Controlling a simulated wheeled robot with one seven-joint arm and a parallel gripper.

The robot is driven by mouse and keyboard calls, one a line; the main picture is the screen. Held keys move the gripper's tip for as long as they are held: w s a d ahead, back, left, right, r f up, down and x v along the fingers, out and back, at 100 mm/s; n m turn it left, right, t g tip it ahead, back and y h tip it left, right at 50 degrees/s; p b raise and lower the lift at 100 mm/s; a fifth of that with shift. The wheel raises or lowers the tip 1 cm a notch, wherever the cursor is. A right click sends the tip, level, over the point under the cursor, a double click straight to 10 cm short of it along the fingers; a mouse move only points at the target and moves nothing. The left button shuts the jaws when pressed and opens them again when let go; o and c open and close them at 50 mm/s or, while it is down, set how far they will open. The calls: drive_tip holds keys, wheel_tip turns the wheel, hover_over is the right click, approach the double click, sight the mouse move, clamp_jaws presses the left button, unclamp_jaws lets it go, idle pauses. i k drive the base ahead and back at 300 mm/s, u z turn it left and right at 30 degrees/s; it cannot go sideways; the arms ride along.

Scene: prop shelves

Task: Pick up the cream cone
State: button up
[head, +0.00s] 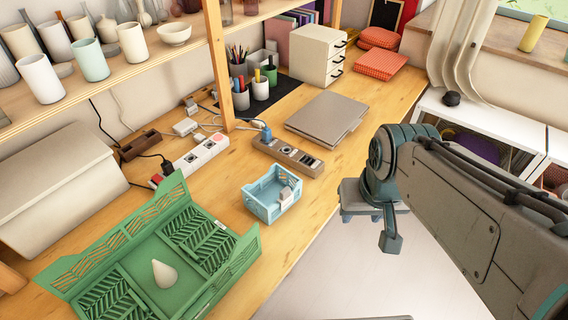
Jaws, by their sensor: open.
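The cream cone (163,275) stands with its point up inside the green folding crate (243,251) at the lower left. My gripper (369,229) hangs at the right, past the front edge of the wooden tabletop. It is open and holds nothing that I can see. It is well apart from the cone, with the small blue basket and bare tabletop between them.
The small blue basket (259,208) holds a small pale item. Power strips (288,156) and a closed laptop (327,119) lie behind it. A wooden post (215,60) carries the shelf of vases above. A white box (55,185) stands at left.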

sight(166, 276)
drive_tip(key=u, duration=1.9)
drive_tip(key=k, duration=0.5)
drive_tip(key=u, duration=1.5)
drive_tip(key=i, duration=0.95)
drive_tip(key=z, duration=1.65)
